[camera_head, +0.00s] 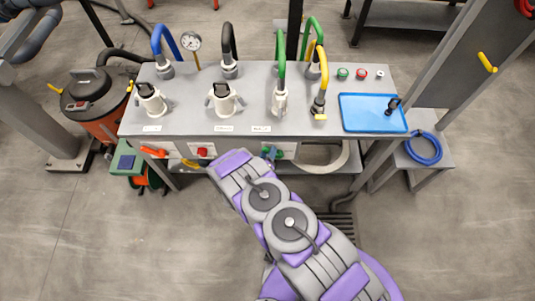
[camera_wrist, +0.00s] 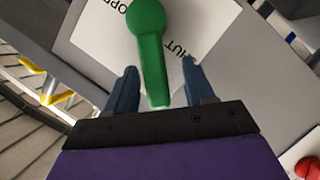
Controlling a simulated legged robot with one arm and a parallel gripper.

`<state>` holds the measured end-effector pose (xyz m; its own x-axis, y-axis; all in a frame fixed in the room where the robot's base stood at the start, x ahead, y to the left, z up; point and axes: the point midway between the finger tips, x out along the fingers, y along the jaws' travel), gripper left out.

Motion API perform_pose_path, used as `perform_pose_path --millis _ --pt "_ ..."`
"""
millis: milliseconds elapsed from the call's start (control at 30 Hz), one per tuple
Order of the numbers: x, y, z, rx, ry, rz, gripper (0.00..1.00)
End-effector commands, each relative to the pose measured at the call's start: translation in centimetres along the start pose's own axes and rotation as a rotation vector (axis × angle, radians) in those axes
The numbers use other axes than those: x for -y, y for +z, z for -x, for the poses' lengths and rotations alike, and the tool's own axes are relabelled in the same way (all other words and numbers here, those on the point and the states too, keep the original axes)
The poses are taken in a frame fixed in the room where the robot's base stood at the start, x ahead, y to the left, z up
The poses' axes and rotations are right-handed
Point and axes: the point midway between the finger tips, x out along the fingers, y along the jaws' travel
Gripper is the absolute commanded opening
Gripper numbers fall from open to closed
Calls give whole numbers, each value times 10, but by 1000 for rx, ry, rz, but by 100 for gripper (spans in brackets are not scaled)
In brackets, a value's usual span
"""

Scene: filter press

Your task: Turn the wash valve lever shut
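The green wash valve lever (camera_wrist: 150,55) shows in the wrist view, its round hub at the top and its arm pointing down towards my gripper. Behind it is a white plate (camera_wrist: 90,35) with "OPEN" partly visible at the left and "SHUT" at the right. My gripper (camera_wrist: 159,68) is open, with one blue-grey finger on each side of the lever arm and visible gaps to both. In the head view my gripper (camera_head: 270,153) is at the front panel under the bench edge, and the lever there is mostly hidden and too small to read.
The grey bench (camera_head: 240,125) overhangs the panel and carries hoses, nozzles and a blue tray (camera_head: 370,113). A red knob (camera_head: 202,152) and a yellow handle (camera_head: 190,163) sit left of my gripper. An orange-black vacuum (camera_head: 95,100) stands at the left. The floor in front is clear.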

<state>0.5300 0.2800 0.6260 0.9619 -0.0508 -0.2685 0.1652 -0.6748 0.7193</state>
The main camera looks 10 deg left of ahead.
Motion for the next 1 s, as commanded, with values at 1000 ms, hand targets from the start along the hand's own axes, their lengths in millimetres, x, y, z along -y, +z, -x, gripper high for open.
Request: perform_pose_path --millis 1000 --pt "2 -2 149 -2 -3 2 53"
